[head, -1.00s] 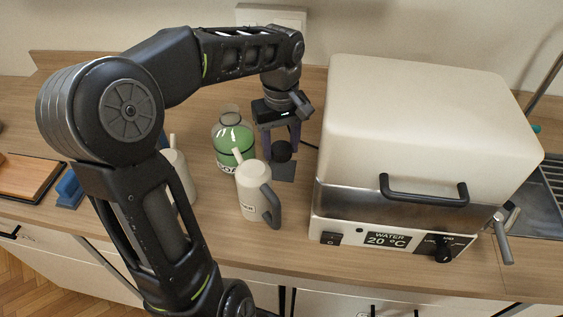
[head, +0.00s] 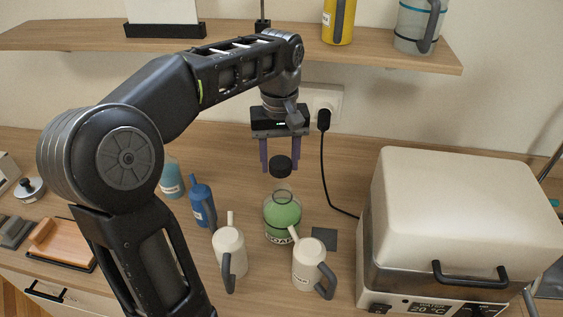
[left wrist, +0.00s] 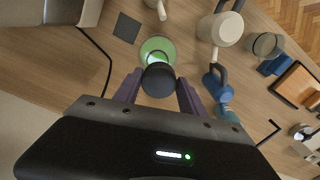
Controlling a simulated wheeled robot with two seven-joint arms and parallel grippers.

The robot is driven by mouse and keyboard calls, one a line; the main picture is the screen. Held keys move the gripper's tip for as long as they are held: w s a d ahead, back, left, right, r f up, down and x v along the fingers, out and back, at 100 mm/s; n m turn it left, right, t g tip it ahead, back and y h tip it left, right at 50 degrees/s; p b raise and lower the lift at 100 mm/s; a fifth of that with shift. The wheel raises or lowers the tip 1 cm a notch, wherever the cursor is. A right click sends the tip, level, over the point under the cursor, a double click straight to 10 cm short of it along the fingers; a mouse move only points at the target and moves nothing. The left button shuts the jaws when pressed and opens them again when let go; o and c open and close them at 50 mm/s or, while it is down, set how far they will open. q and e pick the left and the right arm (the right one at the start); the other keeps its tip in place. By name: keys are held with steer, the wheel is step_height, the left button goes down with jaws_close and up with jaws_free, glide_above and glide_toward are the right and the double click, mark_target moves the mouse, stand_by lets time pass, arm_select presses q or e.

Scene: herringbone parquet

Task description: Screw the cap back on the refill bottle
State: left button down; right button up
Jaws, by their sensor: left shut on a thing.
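The refill bottle (head: 282,221) is round and clear with green contents. It stands upright on the counter with its neck open, and it also shows in the left wrist view (left wrist: 154,46). My left gripper (head: 280,168) is shut on the black round cap (head: 280,161), fingers pointing down. The cap is held in the air and appears above the bottle neck in the head view, with a gap between them. In the left wrist view the cap (left wrist: 159,80) covers part of the bottle. My right gripper is not in view.
A dark square pad (head: 324,238) lies bare right of the bottle. Cream jugs (head: 308,262) (head: 229,250) stand in front. A shelf (head: 240,35) runs above.

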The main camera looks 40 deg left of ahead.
mark_target(282, 189)
arm_select(q)
steer(key=shift+w+d, duration=0.2)
steer(key=shift+d, duration=0.2)
steer(key=shift+s+a, duration=0.15)
steer(key=shift+a, duration=0.1)
steer(key=shift+f, duration=0.1)
steer(key=shift+d+f+b, duration=0.1)
steer(key=shift+f+b, duration=1.65)
steer(key=shift+f, duration=0.65)
steer(key=shift+f+b, duration=0.95)
steer(key=shift+f, duration=0.45)
stand_by(1.6)
